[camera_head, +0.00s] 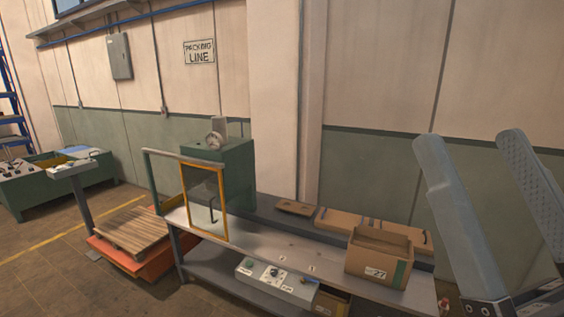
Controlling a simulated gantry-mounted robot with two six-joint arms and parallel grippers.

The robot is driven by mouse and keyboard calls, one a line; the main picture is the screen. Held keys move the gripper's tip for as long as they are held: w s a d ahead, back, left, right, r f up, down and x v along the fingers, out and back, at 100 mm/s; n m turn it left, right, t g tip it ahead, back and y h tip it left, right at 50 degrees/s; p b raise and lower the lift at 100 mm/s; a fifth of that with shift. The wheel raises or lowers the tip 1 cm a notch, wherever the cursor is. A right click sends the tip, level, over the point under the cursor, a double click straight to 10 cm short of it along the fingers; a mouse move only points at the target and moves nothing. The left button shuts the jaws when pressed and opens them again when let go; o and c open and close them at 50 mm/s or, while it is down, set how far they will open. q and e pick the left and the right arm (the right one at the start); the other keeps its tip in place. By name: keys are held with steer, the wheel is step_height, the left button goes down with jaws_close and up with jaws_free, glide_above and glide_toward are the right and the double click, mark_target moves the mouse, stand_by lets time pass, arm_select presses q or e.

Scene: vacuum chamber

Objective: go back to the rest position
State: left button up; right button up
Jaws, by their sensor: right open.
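My right gripper (478,150) shows large at the right edge of the head view. Its two long grey fingers point upward and stand apart, with nothing between them. It is to the right of the workbench (265,238) and close to the camera. My left gripper does not show in this view.
On the bench stand a green vacuum chamber (236,172) with a gauge (214,139), a yellow-framed door (183,200) and an open cardboard box (379,257). A control panel (275,281) is at the bench front.

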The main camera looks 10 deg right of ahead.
step_height(320, 180, up, 19)
steer(key=p, duration=1.5)
steer(key=shift+p, duration=0.3)
steer(key=shift+o, duration=0.5)
steer(key=shift+f, duration=0.2)
